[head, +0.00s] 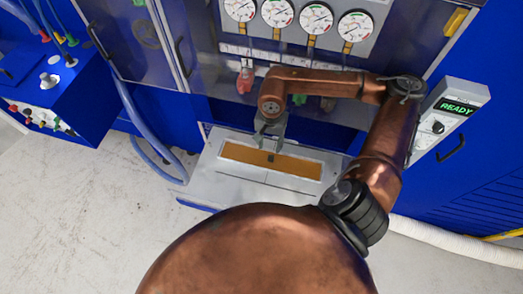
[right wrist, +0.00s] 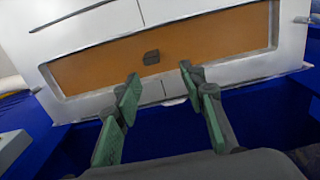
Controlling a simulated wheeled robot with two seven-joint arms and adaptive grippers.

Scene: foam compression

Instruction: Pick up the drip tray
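The drip tray (head: 235,175) is a light grey metal plate with a recessed orange-brown panel (head: 285,162), low at the front of the blue machine. It also shows in the right wrist view (right wrist: 108,28), with a small dark knob or handle (right wrist: 151,57) on the panel. My right gripper (head: 268,147) is over the tray's machine-side part in the head view. In the right wrist view its green-padded fingers (right wrist: 160,72) are spread apart and empty, with the dark knob beyond and between their tips. My left gripper is not in view.
Gauges (head: 316,18) and a row of valves (head: 246,78) are above the tray. A blue hose (head: 140,120) runs at left. A READY box (head: 452,108) is at right. A white hose (head: 450,241) lies on the floor. The grey floor at left (head: 70,220) is clear.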

